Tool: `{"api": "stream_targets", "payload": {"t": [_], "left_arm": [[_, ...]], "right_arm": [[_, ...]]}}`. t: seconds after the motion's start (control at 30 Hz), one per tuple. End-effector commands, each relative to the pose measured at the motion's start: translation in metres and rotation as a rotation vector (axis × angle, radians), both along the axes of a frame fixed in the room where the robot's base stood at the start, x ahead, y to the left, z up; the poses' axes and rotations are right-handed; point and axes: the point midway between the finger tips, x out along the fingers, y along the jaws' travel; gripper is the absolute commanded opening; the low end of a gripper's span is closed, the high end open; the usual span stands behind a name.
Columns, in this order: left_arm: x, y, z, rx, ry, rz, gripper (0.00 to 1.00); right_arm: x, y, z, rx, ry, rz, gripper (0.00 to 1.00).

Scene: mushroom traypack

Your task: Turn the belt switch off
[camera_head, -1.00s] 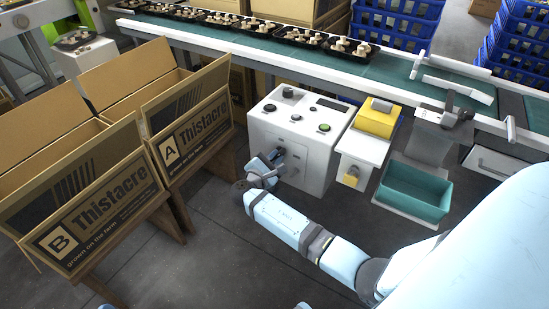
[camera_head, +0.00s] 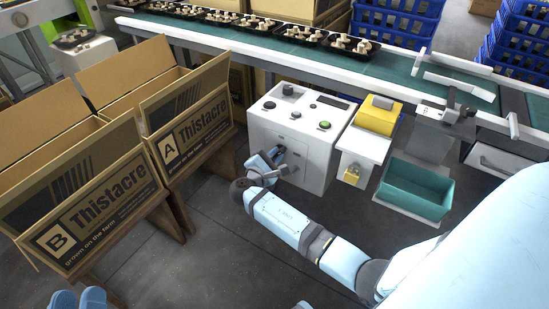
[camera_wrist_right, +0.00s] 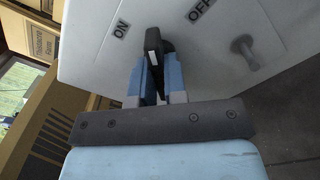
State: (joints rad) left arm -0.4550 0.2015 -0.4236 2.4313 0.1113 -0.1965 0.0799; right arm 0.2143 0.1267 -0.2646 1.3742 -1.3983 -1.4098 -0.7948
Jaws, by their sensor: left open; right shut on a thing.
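The white control box (camera_head: 300,125) stands in front of the conveyor. Its front face is large in the right wrist view (camera_wrist_right: 95,60), with an ON label (camera_wrist_right: 122,28) and an OFF label (camera_wrist_right: 201,9). The black switch handle (camera_wrist_right: 153,45) lies between the labels, closer to ON. My right gripper (camera_head: 272,158) is at that face and shut on the handle, its blue fingers on either side of it in the wrist view (camera_wrist_right: 157,72). The fingers hide the handle's lower part. My left gripper (camera_head: 78,300) is open and apart, at the bottom left edge.
Cardboard boxes marked A (camera_head: 190,135) and B (camera_head: 85,215) stand left of the control box. The belt (camera_head: 385,68) carries black trays of mushrooms. A yellow-topped unit (camera_head: 376,118) and a teal bin (camera_head: 417,187) are to the right. The floor in front is clear.

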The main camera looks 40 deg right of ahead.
Motion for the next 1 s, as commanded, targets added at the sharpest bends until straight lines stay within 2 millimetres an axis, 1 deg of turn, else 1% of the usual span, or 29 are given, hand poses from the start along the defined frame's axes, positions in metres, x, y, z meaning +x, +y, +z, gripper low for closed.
{"api": "stream_targets", "payload": {"t": [0.03, 0.1, 0.8, 1.0], "left_arm": [[0.000, 0.000, -0.007, 0.005, 0.011, -0.003, 0.43], [0.001, -0.001, -0.013, 0.013, 0.027, -0.007, 0.43], [0.003, -0.005, -0.068, 0.099, 0.184, -0.061, 0.43], [0.002, -0.006, -0.075, 0.113, 0.210, -0.070, 0.43]], "right_arm": [[0.000, 0.000, -0.004, 0.011, -0.023, 0.000, 0.00], [0.000, 0.000, -0.004, 0.027, -0.061, 0.000, 0.00], [0.000, 0.001, -0.004, 0.170, -0.409, -0.001, 0.00], [0.000, 0.001, -0.002, 0.192, -0.460, 0.000, 0.00]]}}
